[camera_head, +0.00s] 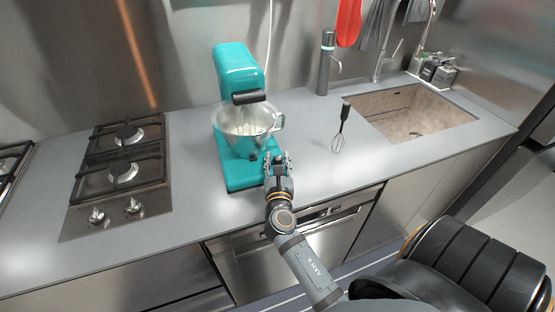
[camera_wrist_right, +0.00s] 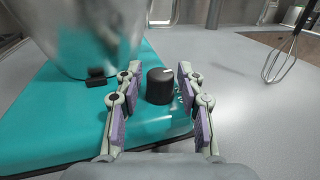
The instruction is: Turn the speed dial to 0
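A teal stand mixer (camera_head: 239,70) stands on the counter with a metal bowl (camera_head: 240,124) on its base. In the right wrist view, the black speed dial (camera_wrist_right: 160,86) sits on the teal base (camera_wrist_right: 60,120), with a light mark on its top. My right gripper (camera_head: 279,160) is at the right front of the mixer base; its fingers also show in the right wrist view (camera_wrist_right: 158,95). The fingers are open on both sides of the dial, with a gap visible. The dial is hidden by the gripper in the head view. My left gripper is in neither view.
A black-handled whisk (camera_head: 341,130) is on the counter to the right, near the sink (camera_head: 405,118). A gas hob (camera_head: 122,170) is at the left. A small black lever (camera_wrist_right: 96,77) is beside the dial, under the bowl. Counter between mixer and whisk is clear.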

